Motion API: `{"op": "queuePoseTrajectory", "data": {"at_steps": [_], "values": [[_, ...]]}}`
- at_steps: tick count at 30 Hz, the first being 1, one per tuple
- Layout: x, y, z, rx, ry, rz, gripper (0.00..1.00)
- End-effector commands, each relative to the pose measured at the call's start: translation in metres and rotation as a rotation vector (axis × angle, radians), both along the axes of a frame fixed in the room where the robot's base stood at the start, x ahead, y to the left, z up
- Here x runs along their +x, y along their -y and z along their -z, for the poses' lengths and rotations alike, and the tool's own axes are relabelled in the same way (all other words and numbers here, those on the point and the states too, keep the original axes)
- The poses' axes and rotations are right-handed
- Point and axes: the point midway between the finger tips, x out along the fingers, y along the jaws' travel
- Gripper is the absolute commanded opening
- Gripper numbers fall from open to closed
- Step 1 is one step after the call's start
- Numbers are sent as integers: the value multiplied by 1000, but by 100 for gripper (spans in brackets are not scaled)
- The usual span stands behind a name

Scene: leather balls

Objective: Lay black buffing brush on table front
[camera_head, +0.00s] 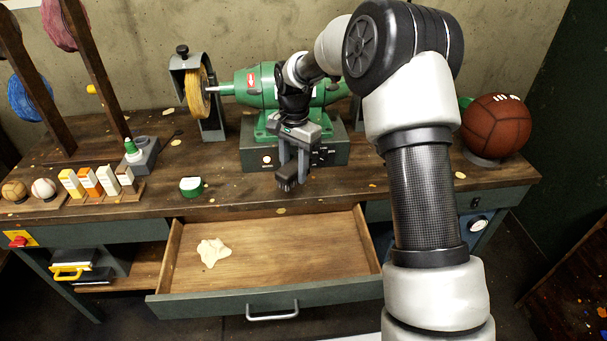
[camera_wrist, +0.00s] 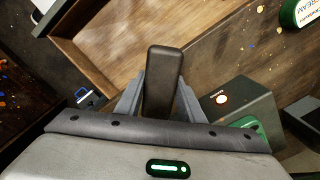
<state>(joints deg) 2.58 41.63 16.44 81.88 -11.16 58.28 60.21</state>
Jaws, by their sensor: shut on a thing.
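My gripper (camera_head: 292,166) is shut on the black buffing brush (camera_head: 287,184), pointing down in front of the green bench grinder. The brush hangs below the fingers, over the front part of the wooden table (camera_head: 230,200), just behind the open drawer. In the wrist view the brush (camera_wrist: 164,75) sits between the two grey fingers (camera_wrist: 160,98), its dark back showing. I cannot tell whether the brush touches the table top.
The open drawer (camera_head: 270,262) holds a crumpled pale cloth (camera_head: 213,252). The grinder (camera_head: 262,88) stands behind my gripper. A green-and-white tin (camera_head: 191,186) is to the left. A brown leather ball (camera_head: 496,126) rests at the far right.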

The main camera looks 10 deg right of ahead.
Motion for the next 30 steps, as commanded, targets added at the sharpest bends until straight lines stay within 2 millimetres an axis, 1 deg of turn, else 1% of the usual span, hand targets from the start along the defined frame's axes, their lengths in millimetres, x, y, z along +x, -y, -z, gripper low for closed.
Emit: {"op": "queuePoseTrajectory", "data": {"at_steps": [1, 6, 9, 12, 15, 17, 20, 25, 27, 30], "values": [[8, -19, -12, -2, -4, 100, 10], [27, -67, -18, -12, -8, 450, 10], [33, -88, -20, -18, -7, 604, 10], [35, -103, -21, -23, -6, 712, 10], [37, -111, -19, -25, -4, 772, 10], [37, -113, -15, -25, -5, 791, 10], [37, -113, -2, -27, -5, 799, 10], [37, -113, 30, -27, -6, 798, 10], [37, -113, 40, -25, -5, 798, 10], [38, -113, 48, -25, -3, 798, 10]]}}
